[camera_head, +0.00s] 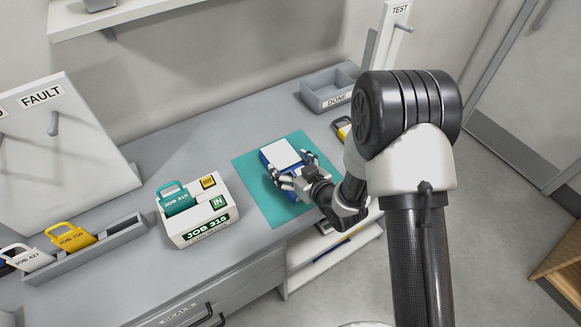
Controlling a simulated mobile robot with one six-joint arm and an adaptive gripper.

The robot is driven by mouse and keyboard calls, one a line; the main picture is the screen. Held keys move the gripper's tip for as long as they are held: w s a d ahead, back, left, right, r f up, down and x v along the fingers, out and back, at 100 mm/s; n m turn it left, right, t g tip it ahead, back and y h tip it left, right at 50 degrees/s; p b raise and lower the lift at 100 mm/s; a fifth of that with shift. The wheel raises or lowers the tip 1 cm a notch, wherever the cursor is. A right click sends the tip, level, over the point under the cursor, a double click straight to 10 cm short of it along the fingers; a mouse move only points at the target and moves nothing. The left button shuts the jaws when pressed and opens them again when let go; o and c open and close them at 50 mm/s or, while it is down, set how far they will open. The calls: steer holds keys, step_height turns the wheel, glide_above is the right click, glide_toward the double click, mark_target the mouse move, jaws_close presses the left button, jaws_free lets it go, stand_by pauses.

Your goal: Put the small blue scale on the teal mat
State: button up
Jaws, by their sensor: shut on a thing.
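The small blue scale (281,155) has a white top plate and blue sides. It is over the teal mat (252,173), near the mat's middle; I cannot tell whether it rests on the mat or is held just above it. My gripper (288,177) is shut on the scale from its front right side, with fingers along its sides. My arm comes in from the right and hides part of the mat's right edge.
A white box (196,226) labelled JOB 315, with a teal tag on it, stands left of the mat. A grey DONE tray (326,91) is behind at the right. A rack (83,254) with several tags is at the left, below a FAULT board (68,150).

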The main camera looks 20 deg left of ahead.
steer(key=shift+r, duration=0.1)
steer(key=o, duration=1.3)
steer(key=shift+f, duration=0.2)
steer(key=shift+r, duration=0.1)
steer(key=shift+r, duration=0.2)
steer(key=p+v, duration=0.2)
steer(key=v, duration=1)
steer(key=shift+s+f, duration=0.1)
steer(key=shift+f, duration=0.05)
